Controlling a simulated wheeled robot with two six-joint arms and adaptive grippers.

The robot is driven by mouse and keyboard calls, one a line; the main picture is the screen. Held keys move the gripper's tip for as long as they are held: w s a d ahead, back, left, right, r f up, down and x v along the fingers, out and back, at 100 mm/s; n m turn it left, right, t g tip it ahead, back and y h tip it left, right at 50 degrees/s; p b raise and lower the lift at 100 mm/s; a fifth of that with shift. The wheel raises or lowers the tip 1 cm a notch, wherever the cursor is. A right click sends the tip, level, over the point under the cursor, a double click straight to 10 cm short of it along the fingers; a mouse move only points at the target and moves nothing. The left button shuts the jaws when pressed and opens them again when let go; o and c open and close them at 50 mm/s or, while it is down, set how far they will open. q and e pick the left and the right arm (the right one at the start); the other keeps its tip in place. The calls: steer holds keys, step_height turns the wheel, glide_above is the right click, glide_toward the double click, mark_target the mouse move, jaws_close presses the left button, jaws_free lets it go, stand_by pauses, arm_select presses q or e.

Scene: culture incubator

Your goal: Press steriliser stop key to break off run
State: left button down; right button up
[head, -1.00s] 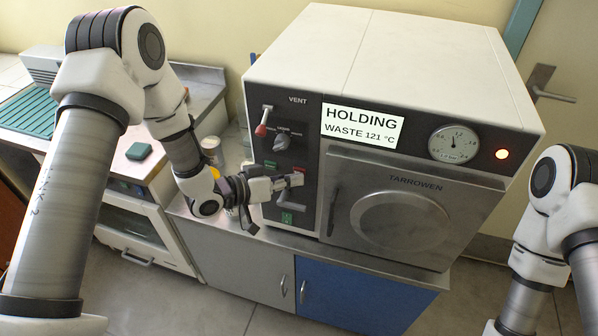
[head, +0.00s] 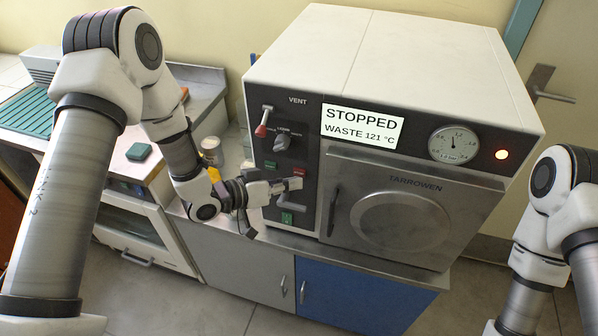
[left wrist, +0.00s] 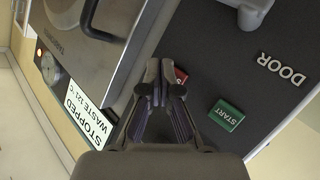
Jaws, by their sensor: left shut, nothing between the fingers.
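The steriliser (head: 400,60) stands on the bench, and its display (head: 362,127) reads STOPPED, WASTE 121 °C. The red stop key (head: 299,171) is on its dark left panel, to the right of the green START key (head: 270,164). In the left wrist view, the red key (left wrist: 181,75) is partly hidden behind a finger, and the START key (left wrist: 226,115) is clear to the right. My left gripper (head: 297,183) is shut and empty, its tips just below the red key; whether they touch it cannot be told. My right gripper is out of view.
A red-knobbed vent lever (head: 262,130) and a rotary selector (head: 283,141) sit above the keys. A door handle (head: 296,203) and green key (head: 287,218) lie below my gripper. The gauge (head: 454,145) and lit lamp (head: 502,154) are at right. Jars (head: 211,149) stand left.

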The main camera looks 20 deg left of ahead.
arm_select(q)
steer(key=s, duration=0.5)
steer(key=shift+a, duration=0.1)
stand_by(0.4)
stand_by(0.6)
steer(key=s+a+f+n+g+y+b, duration=0.1)
steer(key=s+f+g+y, duration=0.2)
steer(key=s+f, duration=0.55)
steer(key=s+a+f+n+g+y+b, duration=0.1)
steer(key=s+f+g+y, duration=0.3)
steer(key=f, duration=0.7)
steer(key=s+a+f+n+g+y, duration=0.2)
steer(key=s+a, duration=0.5)
steer(key=s, duration=0.5)
steer(key=shift+s+f+g+y, duration=0.3)
steer(key=shift+f+g+y, duration=0.2)
steer(key=shift+g+y, duration=0.2)
